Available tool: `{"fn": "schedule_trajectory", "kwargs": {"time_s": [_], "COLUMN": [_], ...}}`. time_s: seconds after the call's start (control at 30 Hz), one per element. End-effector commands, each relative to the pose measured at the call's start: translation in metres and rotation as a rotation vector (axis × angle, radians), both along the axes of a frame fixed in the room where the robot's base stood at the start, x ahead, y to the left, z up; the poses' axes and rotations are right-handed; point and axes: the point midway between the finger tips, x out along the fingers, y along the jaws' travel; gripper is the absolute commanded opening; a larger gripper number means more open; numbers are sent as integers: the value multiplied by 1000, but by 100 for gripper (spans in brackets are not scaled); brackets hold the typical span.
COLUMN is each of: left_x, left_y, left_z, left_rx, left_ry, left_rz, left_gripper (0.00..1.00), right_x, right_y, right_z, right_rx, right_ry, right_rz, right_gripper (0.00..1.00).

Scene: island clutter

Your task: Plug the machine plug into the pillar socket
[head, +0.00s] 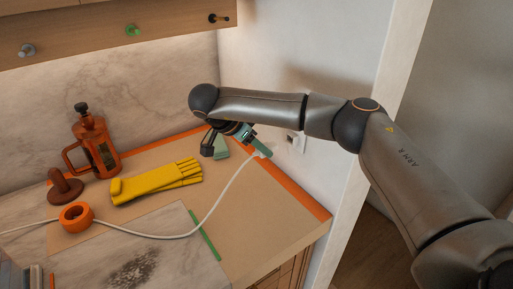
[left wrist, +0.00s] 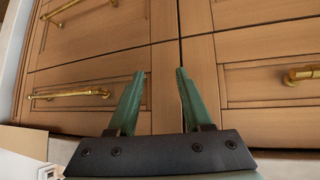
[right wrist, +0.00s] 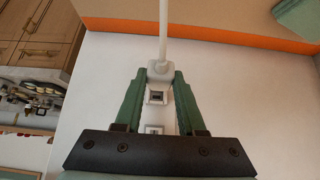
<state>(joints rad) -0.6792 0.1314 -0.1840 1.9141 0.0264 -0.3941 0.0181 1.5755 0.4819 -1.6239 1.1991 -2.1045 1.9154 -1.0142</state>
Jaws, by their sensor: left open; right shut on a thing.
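The white machine plug (right wrist: 161,72) is between the green fingers of my right gripper (right wrist: 158,85), which is shut on it. Its white cable runs up and away in the right wrist view. In the head view my right gripper (head: 254,143) is by the wall, with the plug (head: 264,153) at its tips. The white pillar socket (head: 296,142) is on the wall just right of the plug, with a gap between them. It also shows in the right wrist view as a pale plate (right wrist: 154,130), partly cut off by my gripper. My left gripper (left wrist: 158,85) is open and empty before drawer fronts.
The cable (head: 180,236) crosses the counter, passing an orange ring (head: 76,216). Yellow gloves (head: 157,183), an orange press pot (head: 93,146) and a brown knobbed object (head: 64,187) stand or lie left. Brass drawer handles (left wrist: 68,95) are near my left gripper. The right counter corner is clear.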

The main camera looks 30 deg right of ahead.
Motion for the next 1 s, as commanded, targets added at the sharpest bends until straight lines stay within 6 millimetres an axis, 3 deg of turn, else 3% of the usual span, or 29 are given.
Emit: {"fn": "schedule_trajectory", "kwargs": {"time_s": [0.4, 1.0], "left_x": [0, 0], "left_y": [0, 0], "left_z": [0, 0], "left_rx": [0, 0], "left_ry": [0, 0], "left_rz": [0, 0], "left_gripper": [50, 50], "right_x": [2, 3], "right_y": [-30, -45], "right_z": [0, 0], "right_rx": [0, -1], "right_ry": [-1, -1], "right_rz": [-2, -1], "right_gripper": [0, 0]}}
